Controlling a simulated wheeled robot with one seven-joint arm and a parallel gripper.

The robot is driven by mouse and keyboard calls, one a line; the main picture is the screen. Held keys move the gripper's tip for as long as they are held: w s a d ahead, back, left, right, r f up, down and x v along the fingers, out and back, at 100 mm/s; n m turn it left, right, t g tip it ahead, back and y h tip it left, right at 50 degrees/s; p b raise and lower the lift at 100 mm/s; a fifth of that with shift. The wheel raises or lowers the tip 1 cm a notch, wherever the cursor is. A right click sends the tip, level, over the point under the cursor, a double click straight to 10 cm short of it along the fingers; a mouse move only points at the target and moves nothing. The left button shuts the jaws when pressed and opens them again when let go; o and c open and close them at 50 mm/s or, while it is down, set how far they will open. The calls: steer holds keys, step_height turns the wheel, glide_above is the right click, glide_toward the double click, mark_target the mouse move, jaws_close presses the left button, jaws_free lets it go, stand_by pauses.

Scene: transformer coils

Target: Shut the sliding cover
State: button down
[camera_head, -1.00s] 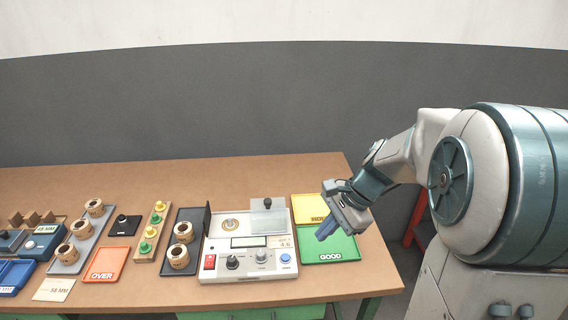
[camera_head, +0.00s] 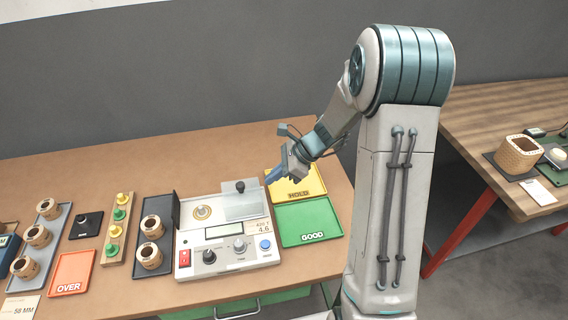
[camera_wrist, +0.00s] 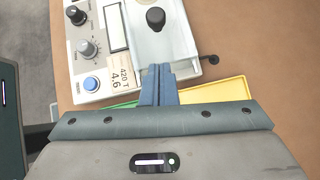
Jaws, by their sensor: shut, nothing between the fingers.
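The sliding cover (camera_head: 241,206) is a clear panel with a black knob (camera_head: 240,186) on the right part of a white tester (camera_head: 187,240). The round seat (camera_head: 203,212) left of the cover is uncovered. My gripper (camera_head: 273,175), with blue fingers, is shut and empty, just right of the knob and above the yellow HOLD tray. In the wrist view the fingertips (camera_wrist: 158,72) are over the near edge of the cover (camera_wrist: 152,47), with the knob (camera_wrist: 156,18) beyond them. I cannot tell whether they touch it.
The yellow HOLD tray (camera_head: 280,190) and green GOOD tray (camera_head: 308,222) lie right of the tester. A dark tray with two coils (camera_head: 150,227) stands at its left. A black upright panel (camera_head: 176,210) edges the tester's left side. A second table (camera_head: 500,100) is at right.

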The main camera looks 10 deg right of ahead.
mark_target(244, 188)
steer(key=shift+w+a+f+p, duration=0.15)
steer(key=shift+a+f, duration=0.05)
steer(key=shift+a, duration=0.65)
steer(key=shift+w+a+f+p, duration=0.1)
steer(key=shift+a+f+p, duration=0.1)
steer(key=shift+a, duration=0.7)
steer(key=shift+w+a+f+p, duration=0.15)
steer(key=shift+a+f, duration=0.05)
steer(key=shift+a, duration=0.65)
